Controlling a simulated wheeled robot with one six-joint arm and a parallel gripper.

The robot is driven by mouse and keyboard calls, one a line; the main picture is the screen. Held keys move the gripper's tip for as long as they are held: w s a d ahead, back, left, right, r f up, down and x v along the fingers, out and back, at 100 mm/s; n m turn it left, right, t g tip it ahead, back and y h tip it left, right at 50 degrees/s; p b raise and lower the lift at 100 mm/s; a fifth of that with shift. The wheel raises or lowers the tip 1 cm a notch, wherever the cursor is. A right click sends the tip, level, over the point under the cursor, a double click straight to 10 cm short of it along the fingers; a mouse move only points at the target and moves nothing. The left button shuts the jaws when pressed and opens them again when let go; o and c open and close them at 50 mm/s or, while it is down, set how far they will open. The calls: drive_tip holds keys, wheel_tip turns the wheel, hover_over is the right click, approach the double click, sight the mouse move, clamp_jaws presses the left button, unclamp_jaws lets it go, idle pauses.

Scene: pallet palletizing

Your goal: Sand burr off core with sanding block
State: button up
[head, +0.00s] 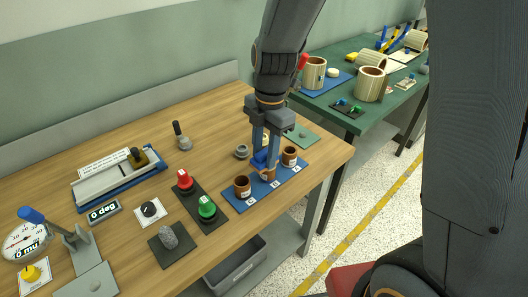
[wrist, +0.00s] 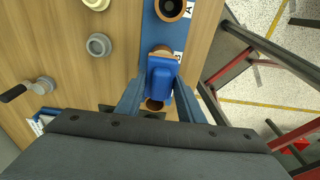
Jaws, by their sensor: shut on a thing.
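My gripper (head: 266,158) points down over the blue strip (head: 232,207) near the table's front edge. It is shut on a blue block (wrist: 162,78), probably the sanding block; the block also shows in the head view (head: 260,157). Three brown cores stand on the strip: a left one (head: 242,187), a middle one (head: 268,174) and a right one (head: 289,155). The block is right above or against the middle core, by label B in the wrist view, and hides most of its top. I cannot tell whether they touch. No burr can be made out.
A red knob (head: 185,181) and a green knob (head: 207,208) stand left of the strip. A grey ring (head: 242,152) lies behind it. A dial gauge (head: 25,243) and a slide fixture (head: 120,176) are farther left. A green table (head: 345,118) with wound cylinders stands behind right.

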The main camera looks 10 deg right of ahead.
drive_tip(key=shift+f+b, duration=0.4)
drive_tip(key=shift+f, duration=0.2)
idle(0.4)
drive_tip(key=shift+w+d, duration=0.1)
